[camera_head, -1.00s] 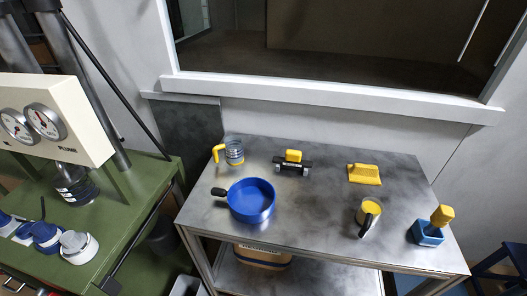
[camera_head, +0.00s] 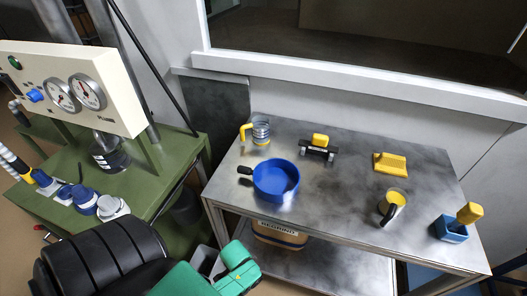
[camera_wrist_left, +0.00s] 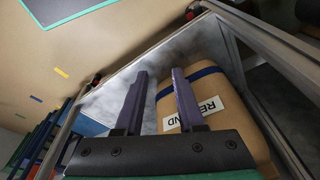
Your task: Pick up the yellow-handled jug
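The clear jug (camera_head: 261,131) with a yellow handle stands upright at the back left of the metal table (camera_head: 335,200). Its handle points left in the head view. In that view my left arm comes in at the bottom, low in front of the table and well away from the jug; its fingers cannot be made out there. In the left wrist view my left gripper (camera_wrist_left: 158,74) has two purple fingers apart with nothing between them. The jug is not seen in that view. My right gripper is not in view.
A blue pan (camera_head: 276,181) stands just in front of the jug. A black-and-yellow tool (camera_head: 319,145), yellow scoop (camera_head: 390,162), yellow mug (camera_head: 391,207) and blue box (camera_head: 451,229) stand farther right. A brown labelled container (camera_wrist_left: 212,90) is under the tabletop. A green bench (camera_head: 165,170) stands left.

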